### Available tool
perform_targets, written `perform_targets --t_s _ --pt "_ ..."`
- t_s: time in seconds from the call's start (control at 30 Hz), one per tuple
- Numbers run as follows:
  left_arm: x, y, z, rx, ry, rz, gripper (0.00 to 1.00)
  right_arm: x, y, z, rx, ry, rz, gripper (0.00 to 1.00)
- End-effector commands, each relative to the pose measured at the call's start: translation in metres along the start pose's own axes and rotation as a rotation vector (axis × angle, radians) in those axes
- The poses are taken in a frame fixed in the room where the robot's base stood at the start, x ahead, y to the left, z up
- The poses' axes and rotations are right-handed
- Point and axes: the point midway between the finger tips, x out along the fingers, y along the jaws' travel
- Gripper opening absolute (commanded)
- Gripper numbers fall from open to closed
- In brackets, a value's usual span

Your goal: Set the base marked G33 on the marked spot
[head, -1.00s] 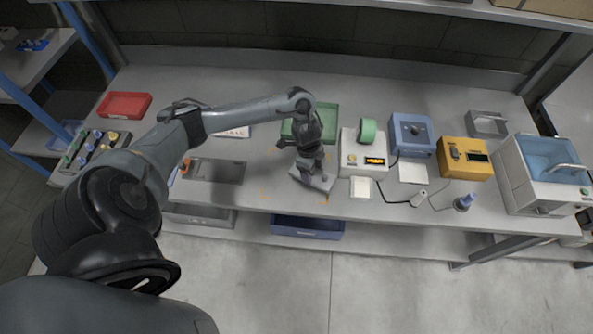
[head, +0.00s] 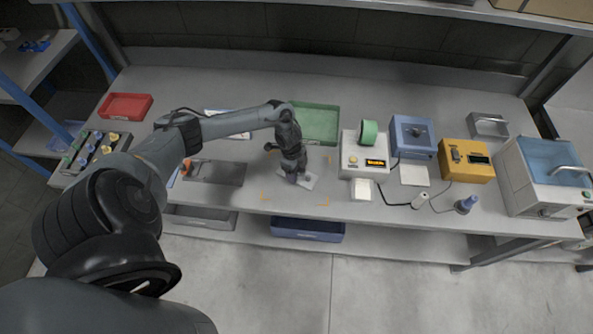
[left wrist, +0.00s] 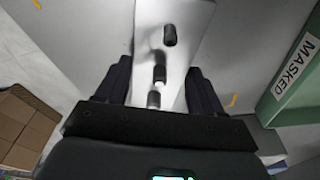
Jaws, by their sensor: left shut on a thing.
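The base (head: 308,183) is a flat pale plate, partly hidden under my left gripper (head: 296,177) in the head view. In the left wrist view the base (left wrist: 192,22) carries several short black posts, and it lies between the two fingers of my left gripper (left wrist: 160,84), shut on it. No G33 label is readable. The marked spot is outlined by orange corner marks (head: 325,203) on the table; the base is inside them, turned at an angle to them. I cannot tell whether it touches the table. My right gripper is not in view.
A white device (head: 351,158) stands to the right. A dark grey panel (head: 222,174) lies to the left. The table's front edge is close.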

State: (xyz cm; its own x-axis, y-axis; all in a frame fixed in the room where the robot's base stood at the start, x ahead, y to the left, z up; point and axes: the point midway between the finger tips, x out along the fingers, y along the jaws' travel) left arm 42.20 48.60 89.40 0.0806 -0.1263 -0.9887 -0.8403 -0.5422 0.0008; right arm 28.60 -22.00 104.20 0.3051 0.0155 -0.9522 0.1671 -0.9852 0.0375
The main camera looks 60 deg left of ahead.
Motion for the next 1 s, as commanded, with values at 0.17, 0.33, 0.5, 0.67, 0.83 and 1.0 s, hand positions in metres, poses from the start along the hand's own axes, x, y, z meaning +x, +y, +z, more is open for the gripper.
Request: perform_targets --t_s 0.17,0.33,0.5,0.67,0.83,1.0 --pt "0.001 -0.0015 0.0002 0.0 0.0 -0.003 0.14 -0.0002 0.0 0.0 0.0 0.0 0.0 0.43" --pt "0.0016 -0.0013 0.0002 0.0 0.0 -0.003 0.14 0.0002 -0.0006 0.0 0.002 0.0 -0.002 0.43" --pt "0.0045 -0.0005 0.001 0.0 -0.001 -0.001 0.75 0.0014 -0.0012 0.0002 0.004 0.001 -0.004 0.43" --pt "0.0045 -0.0004 0.001 0.0 -0.001 -0.001 0.93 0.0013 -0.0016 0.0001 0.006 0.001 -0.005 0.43" --pt "0.0044 -0.0004 0.001 0.0 -0.001 -0.001 0.93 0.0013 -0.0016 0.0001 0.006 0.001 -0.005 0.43" --pt "-0.0004 -0.0006 0.0004 0.0 -0.001 -0.002 0.93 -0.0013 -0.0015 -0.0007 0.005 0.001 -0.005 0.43"
